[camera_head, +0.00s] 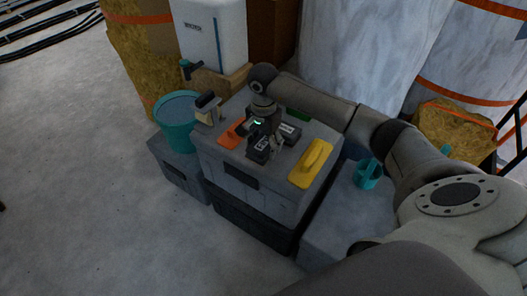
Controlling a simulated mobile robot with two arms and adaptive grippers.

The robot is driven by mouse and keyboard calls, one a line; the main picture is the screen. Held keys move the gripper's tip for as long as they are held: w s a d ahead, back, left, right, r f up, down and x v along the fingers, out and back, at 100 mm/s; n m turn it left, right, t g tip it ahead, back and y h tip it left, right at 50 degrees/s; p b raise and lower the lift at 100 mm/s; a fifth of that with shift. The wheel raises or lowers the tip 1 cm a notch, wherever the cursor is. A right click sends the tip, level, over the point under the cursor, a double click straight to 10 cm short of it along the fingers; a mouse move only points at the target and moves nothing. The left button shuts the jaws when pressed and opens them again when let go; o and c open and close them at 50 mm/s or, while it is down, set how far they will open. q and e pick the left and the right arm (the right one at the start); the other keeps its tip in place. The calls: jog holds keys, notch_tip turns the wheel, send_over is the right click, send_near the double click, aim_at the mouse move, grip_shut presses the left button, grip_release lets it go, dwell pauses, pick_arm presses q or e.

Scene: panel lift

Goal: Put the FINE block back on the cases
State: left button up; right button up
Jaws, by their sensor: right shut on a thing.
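The stacked grey cases (238,178) stand in the middle of the view. My right gripper (264,143) points down over their top and is shut on a dark block (260,153) with a pale label. I cannot read the label surely, so I cannot tell if it is the FINE block. The held block is at or just above the case top; contact is unclear. A second dark block with a pale label (290,133) lies just right of the gripper. My left gripper is not in view.
An orange tool (231,134) lies left of the gripper and a yellow float (311,164) right of it on the case top. A teal bucket (177,132) stands left, a teal mug (367,174) right. A white container (213,35) stands behind.

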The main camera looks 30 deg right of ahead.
aim_at(263, 151)
jog(key=shift+w+f, duration=0.15)
jog(key=shift+f, duration=0.05)
notch_tip(263, 151, down, 3)
jog(key=shift+w+d+f, duration=0.1)
jog(key=shift+f, duration=0.1)
pick_arm(q)
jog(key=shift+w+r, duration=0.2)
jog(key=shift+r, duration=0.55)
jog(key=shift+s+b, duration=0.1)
jog(key=shift+b, duration=0.2)
pick_arm(e)
jog(key=o, duration=1)
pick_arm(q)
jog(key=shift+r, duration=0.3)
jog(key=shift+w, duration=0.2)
pick_arm(e)
jog(key=shift+r, duration=0.1)
